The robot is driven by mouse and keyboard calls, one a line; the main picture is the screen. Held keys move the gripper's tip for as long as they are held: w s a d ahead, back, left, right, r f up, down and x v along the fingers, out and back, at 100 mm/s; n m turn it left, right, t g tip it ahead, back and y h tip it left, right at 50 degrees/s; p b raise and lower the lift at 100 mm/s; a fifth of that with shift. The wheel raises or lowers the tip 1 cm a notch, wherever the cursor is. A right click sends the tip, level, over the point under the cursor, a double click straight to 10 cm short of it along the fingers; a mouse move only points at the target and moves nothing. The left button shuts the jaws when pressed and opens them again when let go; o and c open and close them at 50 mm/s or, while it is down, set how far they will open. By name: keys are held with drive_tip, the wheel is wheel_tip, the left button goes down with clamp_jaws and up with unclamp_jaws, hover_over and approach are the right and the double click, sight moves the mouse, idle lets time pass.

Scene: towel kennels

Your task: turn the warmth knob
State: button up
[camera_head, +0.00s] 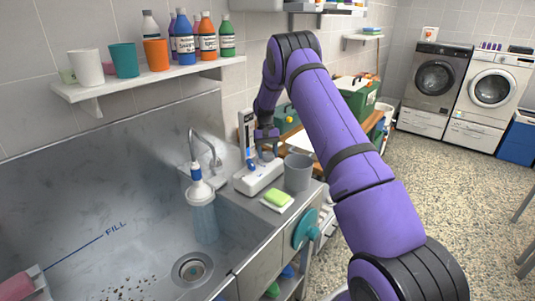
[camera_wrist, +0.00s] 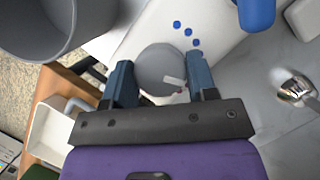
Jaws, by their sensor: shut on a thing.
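The warmth knob is a round grey dial (camera_wrist: 158,66) with a small white pointer aimed to the right in the wrist view. It sits on a white unit (camera_wrist: 120,42) with several blue dots beside the dial. The unit also shows in the head view (camera_head: 259,179), on the counter beside the sink. My gripper (camera_wrist: 162,80) has its two blue-grey fingers on either side of the knob, shut on it. In the head view my gripper (camera_head: 266,146) points down over the unit, and the knob is mostly hidden there.
A grey cup (camera_head: 298,172) stands close right of the unit. A sponge (camera_head: 278,198) lies in front. The tap (camera_head: 208,150), a bottle (camera_head: 202,215) and the sink (camera_head: 120,225) are to the left. A shelf (camera_head: 150,80) holds cups and bottles.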

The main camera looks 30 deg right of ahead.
drive_tip(key=shift+m, duration=0.5)
drive_tip(key=o, duration=0.9)
drive_tip(key=shift+r, duration=0.1)
drive_tip(key=v, duration=1)
drive_tip(key=shift+d+r, duration=0.15)
drive_tip(key=shift+r, duration=0.15)
